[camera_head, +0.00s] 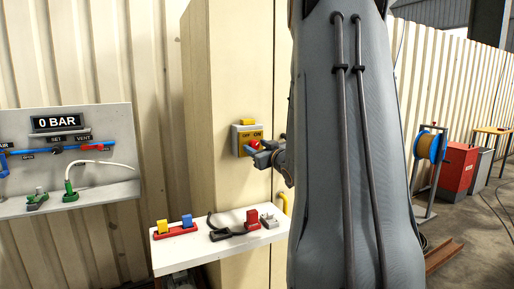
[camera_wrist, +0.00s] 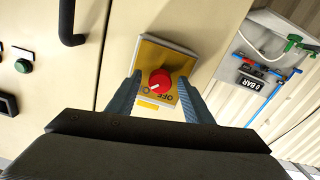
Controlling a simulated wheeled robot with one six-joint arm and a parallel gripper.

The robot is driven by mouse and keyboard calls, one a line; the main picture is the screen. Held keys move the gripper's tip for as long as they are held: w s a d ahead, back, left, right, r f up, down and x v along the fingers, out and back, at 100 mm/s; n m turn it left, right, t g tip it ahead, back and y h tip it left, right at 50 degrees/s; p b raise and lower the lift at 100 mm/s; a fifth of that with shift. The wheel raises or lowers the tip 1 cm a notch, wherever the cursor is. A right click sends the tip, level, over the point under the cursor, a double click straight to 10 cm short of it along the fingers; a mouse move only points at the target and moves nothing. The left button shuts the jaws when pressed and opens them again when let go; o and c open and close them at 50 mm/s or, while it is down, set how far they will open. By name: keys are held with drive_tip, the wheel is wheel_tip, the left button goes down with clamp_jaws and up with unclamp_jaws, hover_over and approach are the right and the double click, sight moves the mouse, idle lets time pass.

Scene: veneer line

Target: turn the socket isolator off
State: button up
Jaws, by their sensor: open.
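The socket isolator (camera_head: 237,141) is a grey box with a yellow face marked OFF and ON, mounted on a cream cabinet post. It also shows in the wrist view (camera_wrist: 149,52), turned, with the word OFF legible. Its round red knob (camera_wrist: 159,79) sits on the yellow face and shows partly in the head view (camera_head: 254,144). Which mark the knob points to, I cannot tell. My gripper (camera_head: 259,153) is at the isolator. In the wrist view my gripper (camera_wrist: 159,82) is open, with one finger on each side of the knob; contact is not clear.
A white shelf (camera_head: 175,258) below holds a red block with yellow and blue plugs (camera_head: 175,229), a black lead with a red plug, and a grey socket piece. A grey panel (camera_head: 100,118) reading 0 BAR is at left.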

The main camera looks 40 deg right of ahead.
drive_tip(key=c, duration=1.1)
drive_tip(key=shift+o, duration=0.2)
drive_tip(key=shift+b, duration=0.3)
drive_tip(key=n+b, duration=0.4)
drive_tip(key=shift+f+n+b, duration=0.15)
drive_tip(key=shift+n+b, duration=0.25)
drive_tip(key=n+b, duration=0.4)
drive_tip(key=b, duration=0.1)
drive_tip(key=shift+n, duration=0.3)
drive_tip(key=n+b, duration=0.4)
drive_tip(key=b, duration=0.1)
drive_tip(key=n+b, duration=0.4)
drive_tip(key=shift+r+n+b, duration=0.2)
drive_tip(key=shift+n+b, duration=0.1)
drive_tip(key=shift+n, duration=0.1)
